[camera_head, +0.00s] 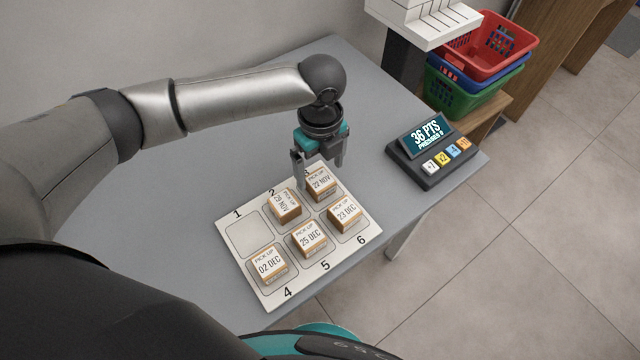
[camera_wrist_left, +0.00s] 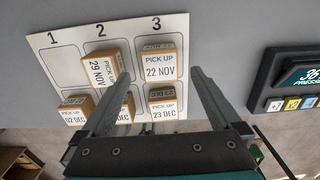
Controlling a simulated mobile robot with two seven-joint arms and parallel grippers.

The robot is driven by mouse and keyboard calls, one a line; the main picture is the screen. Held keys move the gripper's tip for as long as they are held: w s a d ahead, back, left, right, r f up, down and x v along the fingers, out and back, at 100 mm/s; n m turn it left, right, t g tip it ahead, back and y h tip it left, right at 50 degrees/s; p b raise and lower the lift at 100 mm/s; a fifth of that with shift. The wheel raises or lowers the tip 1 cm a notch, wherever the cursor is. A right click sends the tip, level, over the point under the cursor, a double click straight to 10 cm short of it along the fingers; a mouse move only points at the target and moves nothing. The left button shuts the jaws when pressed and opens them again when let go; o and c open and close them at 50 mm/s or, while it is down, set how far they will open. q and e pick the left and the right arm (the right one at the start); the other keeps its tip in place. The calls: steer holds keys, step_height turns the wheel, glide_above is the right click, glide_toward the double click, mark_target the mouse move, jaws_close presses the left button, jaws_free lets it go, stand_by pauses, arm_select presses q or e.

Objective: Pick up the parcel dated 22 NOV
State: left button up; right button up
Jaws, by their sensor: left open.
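The parcel dated 22 NOV (camera_head: 321,185) is a small brown box with a white label. It sits on square 3 of the white numbered board (camera_head: 236,213), at the board's far right corner. It also shows in the left wrist view (camera_wrist_left: 160,66), between and beyond the fingers. My left gripper (camera_head: 319,176) points down just above this parcel, open and empty, with one finger partly in front of the parcels. The fingers also show in the left wrist view (camera_wrist_left: 150,100). My right gripper is not in view.
Parcels dated 29 NOV (camera_head: 284,204), 23 DEC (camera_head: 345,213), 25 DEC (camera_head: 309,239) and 02 DEC (camera_head: 269,265) share the board; square 1 is empty. A dark keypad display (camera_head: 430,150) stands to the right. Stacked baskets (camera_head: 480,65) are beyond the grey counter (camera_head: 240,125).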

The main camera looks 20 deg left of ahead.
mark_target(322, 181)
arm_select(q)
step_height(322, 181, down, 5)
steer(key=shift+s+d+f+b, duration=0.15)
steer(key=shift+f+b, duration=0.05)
steer(key=shift+b, duration=0.45)
steer(key=c, duration=1.4)
steer(key=shift+c, duration=0.6)
steer(key=shift+r, duration=0.15)
